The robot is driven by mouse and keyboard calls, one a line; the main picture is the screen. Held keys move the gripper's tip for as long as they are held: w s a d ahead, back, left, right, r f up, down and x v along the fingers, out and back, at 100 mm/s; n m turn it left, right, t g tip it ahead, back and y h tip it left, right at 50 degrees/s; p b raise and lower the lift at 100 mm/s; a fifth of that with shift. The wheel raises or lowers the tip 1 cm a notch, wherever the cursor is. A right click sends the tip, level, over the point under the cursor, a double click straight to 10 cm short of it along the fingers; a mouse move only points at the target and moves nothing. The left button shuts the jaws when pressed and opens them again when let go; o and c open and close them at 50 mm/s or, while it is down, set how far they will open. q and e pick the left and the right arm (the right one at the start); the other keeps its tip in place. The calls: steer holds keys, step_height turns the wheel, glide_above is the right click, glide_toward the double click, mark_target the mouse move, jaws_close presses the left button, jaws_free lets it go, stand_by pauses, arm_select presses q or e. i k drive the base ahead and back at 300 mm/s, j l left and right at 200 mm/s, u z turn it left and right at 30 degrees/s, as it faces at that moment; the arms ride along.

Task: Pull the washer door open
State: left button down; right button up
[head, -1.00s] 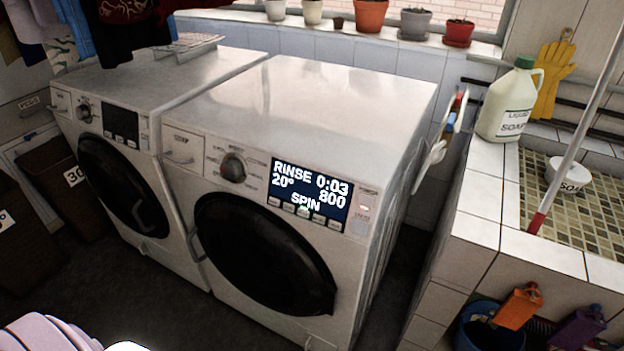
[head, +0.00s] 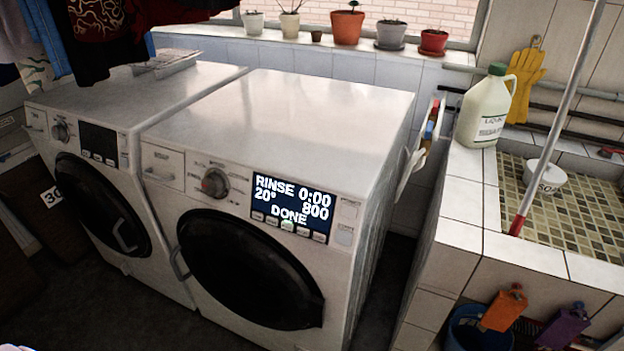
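The nearer white washer (head: 290,110) stands in the middle of the head view. Its round black door (head: 250,268) is shut on the front face. The lit display (head: 291,206) reads RINSE 0:00, 20°, 800, DONE. Neither of my grippers is in view, and nothing touches the door.
A second white machine (head: 140,105) with a shut dark door stands close on the left. A tiled sink block (head: 455,220) stands to the right across a narrow gap, with a blue bucket (head: 470,325) below it. Dark floor lies in front.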

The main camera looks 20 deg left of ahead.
mark_target(246, 274)
steer(key=u, duration=1.3)
